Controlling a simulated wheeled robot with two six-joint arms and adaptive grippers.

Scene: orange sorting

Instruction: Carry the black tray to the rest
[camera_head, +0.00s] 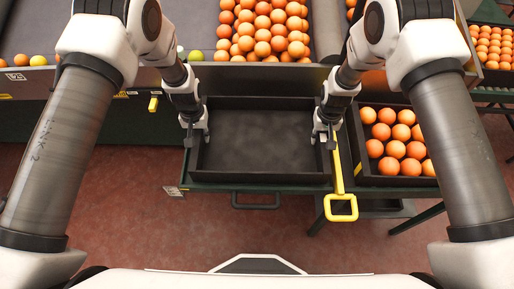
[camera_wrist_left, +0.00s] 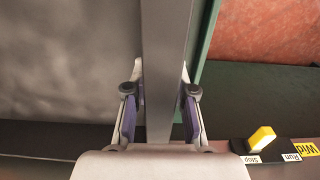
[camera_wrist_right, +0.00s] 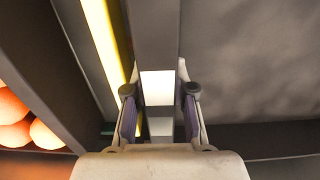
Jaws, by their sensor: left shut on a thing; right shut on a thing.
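The black tray (camera_head: 262,140) is empty and sits level in front of me, below the conveyor's edge. My left gripper (camera_head: 194,140) is shut on the tray's left wall; in the left wrist view its fingers (camera_wrist_left: 161,100) stand on both sides of the grey wall (camera_wrist_left: 166,50). My right gripper (camera_head: 326,138) is shut on the tray's right wall; in the right wrist view its fingers (camera_wrist_right: 160,100) stand on both sides of that wall (camera_wrist_right: 156,40). I cannot tell whether the tray touches the green frame under it.
A crate of oranges (camera_head: 396,178) stands close on the right. A yellow handle (camera_head: 341,208) lies between it and the tray. Many oranges (camera_head: 262,28) lie on the conveyor behind. A yellow switch (camera_wrist_left: 262,136) is left of the tray. Red floor (camera_head: 110,225) in front is clear.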

